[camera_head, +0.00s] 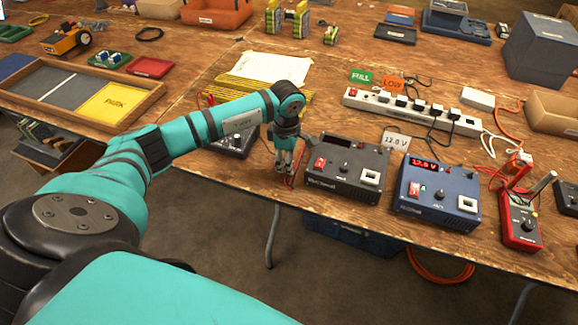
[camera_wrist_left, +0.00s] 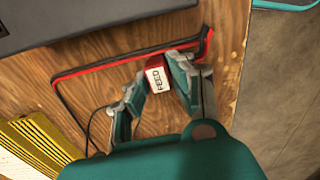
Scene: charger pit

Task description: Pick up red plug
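The red plug (camera_wrist_left: 156,76), with a white label reading "FEED", sits over the wooden table between the fingertips of my left gripper (camera_wrist_left: 158,88) in the left wrist view. The fingers are apart, one on each side of the plug. A small gap shows on the left side; the right finger is very close, and I cannot tell if it touches. A red and black cable (camera_wrist_left: 110,66) lies bent around the plug. In the head view my left gripper (camera_head: 284,170) points down by the table's front edge, mostly hiding the plug. My right gripper is not in view.
A dark power unit (camera_head: 345,172) stands just right of the gripper, with a blue unit (camera_head: 437,192) and a red meter (camera_head: 519,222) further right. Another black device (camera_head: 232,143) is behind my arm. A white power strip (camera_head: 410,110) lies behind.

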